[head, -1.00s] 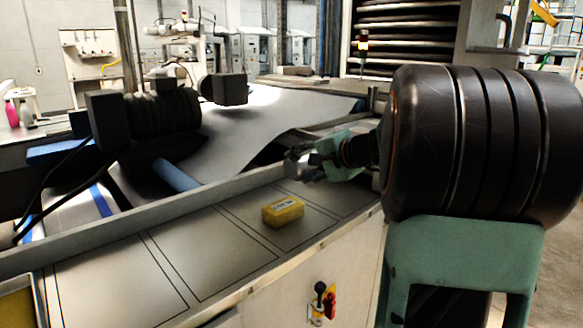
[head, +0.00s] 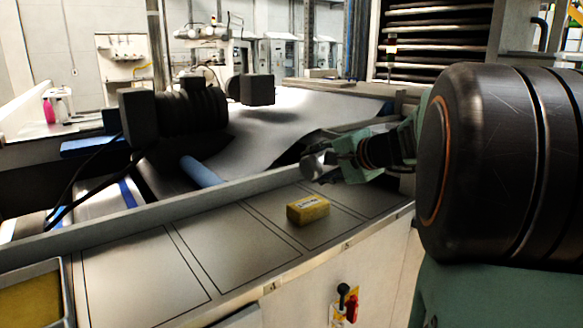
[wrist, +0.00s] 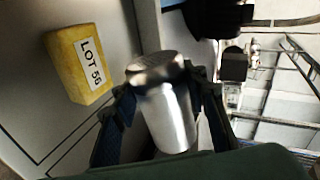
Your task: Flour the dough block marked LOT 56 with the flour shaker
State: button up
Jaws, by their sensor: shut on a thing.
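A yellow dough block (head: 308,210) lies on the grey marked counter top. In the wrist view the block (wrist: 72,72) is at the upper left. Its white label reads LOT and a number that looks like 55 or 56; the last digit is unclear. My gripper (head: 333,166) is shut on a silver metal flour shaker (head: 316,163). The wrist view shows the shaker (wrist: 170,118) between both dark fingers, its darker cap end pointing to the picture's top. The shaker is above the counter, behind the block and apart from it.
A tray with yellow contents (head: 65,297) stands at the counter's left end. A metal rail (head: 150,213) runs along the counter's back, with the grey sheet (head: 270,130) and rollers beyond. A red switch with a black knob (head: 347,303) is on the front panel.

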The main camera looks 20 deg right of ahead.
jog(key=d, duration=0.1)
jog(key=w+d, duration=0.1)
jog(key=d, duration=0.1)
jog(key=shift+s+a+b, duration=0.25)
jog(key=shift+a+b, duration=0.1)
jog(key=shift+a, duration=0.35)
jog(key=shift+s+a+b, duration=0.2)
jog(key=shift+a+b, duration=0.1)
jog(key=shift+a, duration=0.45)
jog(key=shift+s+a+b, duration=0.25)
jog(key=shift+a+b, duration=0.1)
jog(key=shift+a, duration=0.35)
jog(key=shift+d, duration=0.15)
jog(key=shift+w+d, duration=0.25)
jog(key=shift+d, duration=0.4)
jog(key=shift+w+d, duration=0.25)
jog(key=shift+d, duration=0.45)
jog(key=shift+w+d, duration=0.25)
jog(key=shift+d, duration=0.4)
